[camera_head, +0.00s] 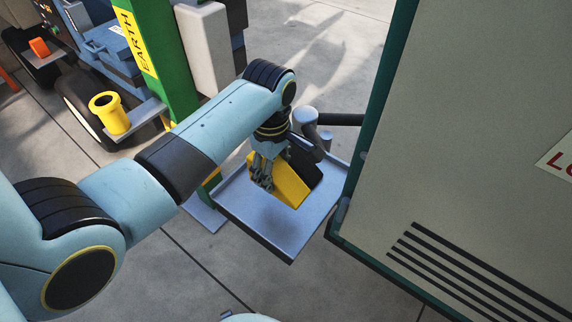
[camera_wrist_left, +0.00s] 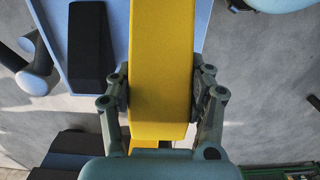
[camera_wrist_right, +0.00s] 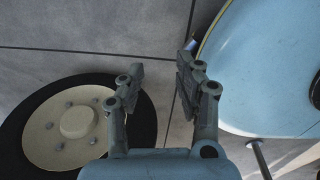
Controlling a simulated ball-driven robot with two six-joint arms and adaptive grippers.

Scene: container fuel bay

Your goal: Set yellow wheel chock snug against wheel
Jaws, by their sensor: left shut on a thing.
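My left gripper (camera_head: 263,180) is shut on the yellow wheel chock (camera_head: 292,188), at the blue-grey tray (camera_head: 255,226). In the left wrist view the chock (camera_wrist_left: 160,60) lies between both fingers (camera_wrist_left: 160,88); I cannot tell whether it still touches the tray. A black block (camera_wrist_left: 88,45) is on the tray beside it. In the right wrist view my right gripper (camera_wrist_right: 160,65) is open and empty, above the floor. A wheel (camera_wrist_right: 75,130) with a black tyre and cream hub shows at lower left there. Another wheel (camera_head: 85,110) is partly hidden at left in the head view.
A large grey cabinet (camera_head: 455,150) with a dark green edge stands to the right of the tray. A green post (camera_head: 163,60) stands behind my left arm. A yellow cup-like part (camera_head: 109,112) sits on a small shelf at left. Bare floor (camera_head: 190,270) lies in front.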

